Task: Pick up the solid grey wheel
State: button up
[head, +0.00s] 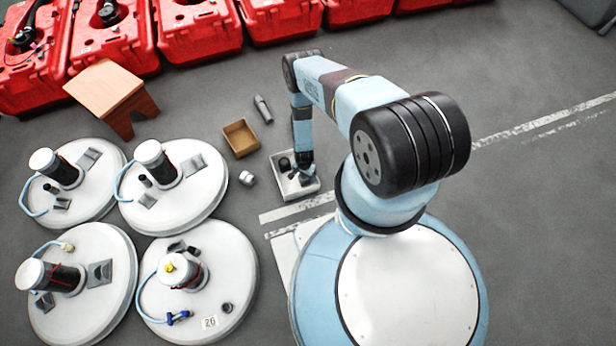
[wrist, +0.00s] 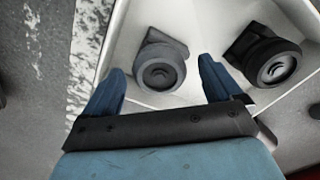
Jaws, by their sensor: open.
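The solid grey wheel (wrist: 160,67) looks like the left of two caster wheels in the wrist view, with a mid-grey rim and hub and a dark bracket behind it. It lies in a white tray (head: 311,188). My gripper (wrist: 160,66) is open and empty, with one blue finger on each side of this wheel in the picture; I cannot tell how far above it the fingertips are. In the head view my gripper (head: 303,161) hangs over the tray and partly hides what is in it.
A darker wheel (wrist: 278,64) lies right of the right finger, near the tray wall. A brown box (head: 241,138), a grey cylinder (head: 263,109) and a small pale part (head: 247,178) lie on the floor nearby. White round tank lids (head: 215,245) stand at left.

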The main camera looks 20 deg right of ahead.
jog(key=c, duration=1.2)
jog(key=shift+o, duration=0.2)
